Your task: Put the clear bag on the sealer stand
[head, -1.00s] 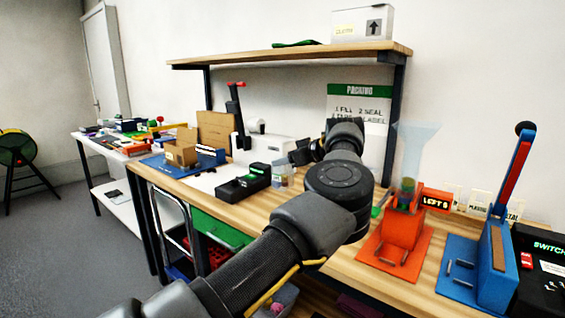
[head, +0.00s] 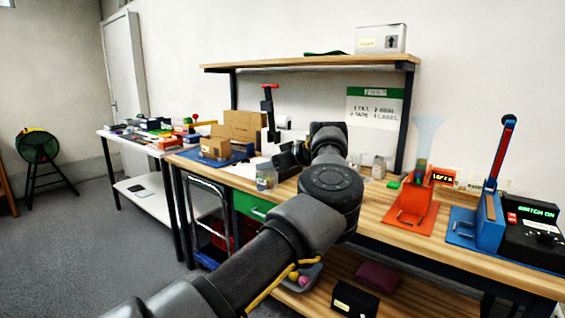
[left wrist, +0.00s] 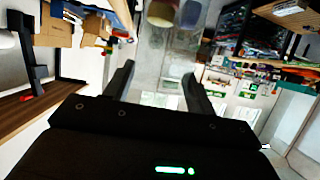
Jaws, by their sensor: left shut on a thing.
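My left gripper (head: 276,170) is shut on what looks like the clear bag (head: 266,178), a small see-through thing with coloured contents held near the bench's front edge. In the left wrist view, a see-through shape (left wrist: 165,62) shows between the two dark fingers; its outline is hard to make out. A blue stand (head: 488,232) with a raised red-and-blue lever, apparently the sealer stand, is on the bench at the right, well away from the gripper. My right gripper is not in view.
An orange stand (head: 412,215) with a clear funnel is left of the blue stand. A black switch box (head: 535,245) is at its right. Clear jars (head: 378,167) stand behind my wrist. Cartons (head: 243,126) are farther left. A shelf (head: 310,64) hangs above.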

